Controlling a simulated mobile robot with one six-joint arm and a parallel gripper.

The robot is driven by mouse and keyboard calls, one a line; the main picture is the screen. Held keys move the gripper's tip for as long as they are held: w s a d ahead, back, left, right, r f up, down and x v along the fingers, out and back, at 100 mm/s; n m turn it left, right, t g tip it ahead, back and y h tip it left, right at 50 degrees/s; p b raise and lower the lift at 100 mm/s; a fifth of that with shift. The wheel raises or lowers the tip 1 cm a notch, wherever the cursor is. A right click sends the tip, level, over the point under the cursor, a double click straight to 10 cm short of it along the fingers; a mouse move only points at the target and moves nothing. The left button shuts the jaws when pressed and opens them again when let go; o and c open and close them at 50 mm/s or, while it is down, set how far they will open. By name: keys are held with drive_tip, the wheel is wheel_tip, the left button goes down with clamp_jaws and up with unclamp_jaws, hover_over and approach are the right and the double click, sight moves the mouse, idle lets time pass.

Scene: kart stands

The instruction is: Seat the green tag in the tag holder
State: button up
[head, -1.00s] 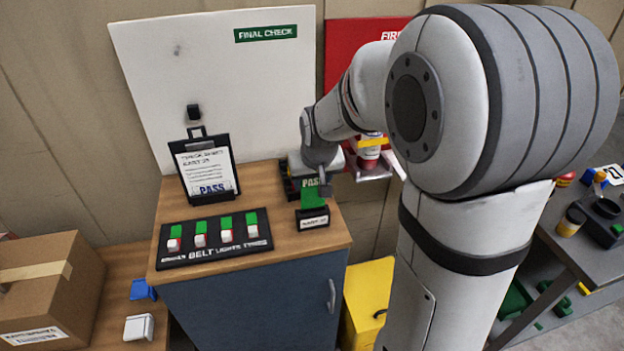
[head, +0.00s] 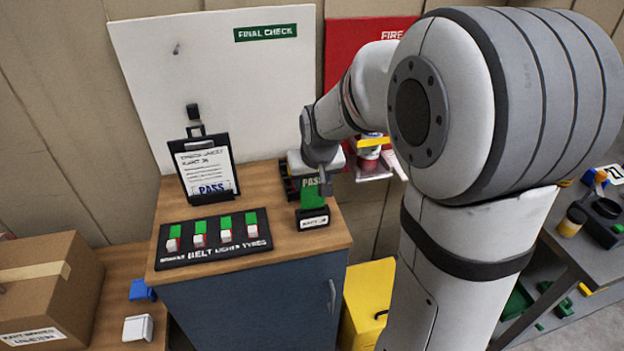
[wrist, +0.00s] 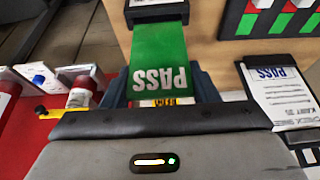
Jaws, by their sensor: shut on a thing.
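The green tag (head: 312,198), lettered PASS, stands upright at the right end of the wooden cabinet top. My gripper (head: 325,188) is shut on its upper part. The tag also shows between the fingers in the wrist view (wrist: 160,65). The black tag holder (head: 313,219) with a white label is at the tag's lower end. In the wrist view the tag's far end meets the holder (wrist: 157,14). I cannot tell how deep the tag sits in the slot.
A black switch panel (head: 214,239) lies left of the holder on the cabinet top (head: 290,242). A clipboard (head: 205,168) stands behind it. A yellow bin (head: 368,300) stands right of the cabinet.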

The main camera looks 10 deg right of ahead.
sight(313, 194)
drive_tip(key=shift+f+b, duration=2.8)
drive_tip(key=shift+f, duration=0.3)
drive_tip(key=o, duration=1.1)
drive_tip(key=shift+r, duration=0.1)
drive_tip(key=shift+v, duration=3.9)
drive_tip(key=s+f+g, duration=0.1)
drive_tip(key=s+f, duration=0.2)
drive_tip(key=s, duration=1.6)
drive_tip(key=shift+d+g, duration=0.25)
drive_tip(key=shift+g, duration=0.15)
